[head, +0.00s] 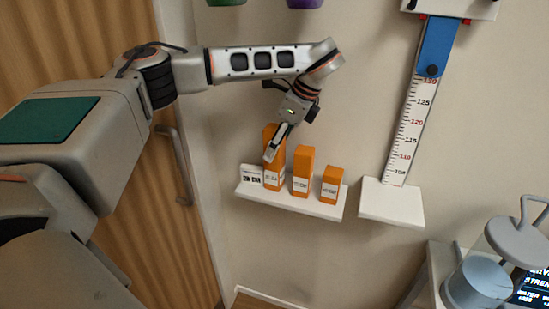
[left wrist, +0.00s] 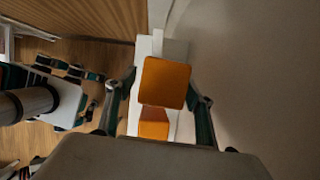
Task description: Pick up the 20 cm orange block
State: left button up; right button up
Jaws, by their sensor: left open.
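Three orange blocks of different heights stand upright in a row on a white wall shelf (head: 290,203). The tallest orange block (head: 273,181) is at the left, with a medium block (head: 302,164) and the shortest block (head: 331,178) to its right. Their labels are too small to read surely. My left gripper (head: 273,147) is at the tallest block, its fingers pointing down and hiding part of it. In the left wrist view the tallest block's top (left wrist: 165,82) shows between the two open fingers; contact cannot be told. Another orange block (left wrist: 153,122) shows just below it.
A small white sign (head: 251,175) stands at the shelf's left end. A height ruler (head: 405,125) hangs over a second white shelf (head: 392,204) to the right. A wooden door with a metal handle (head: 180,165) is left. A blue-grey container (head: 476,284) is lower right.

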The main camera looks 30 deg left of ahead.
pick_arm(q)
jog(key=shift+f, duration=0.25)
grip_shut()
jog(key=shift+r, duration=0.2)
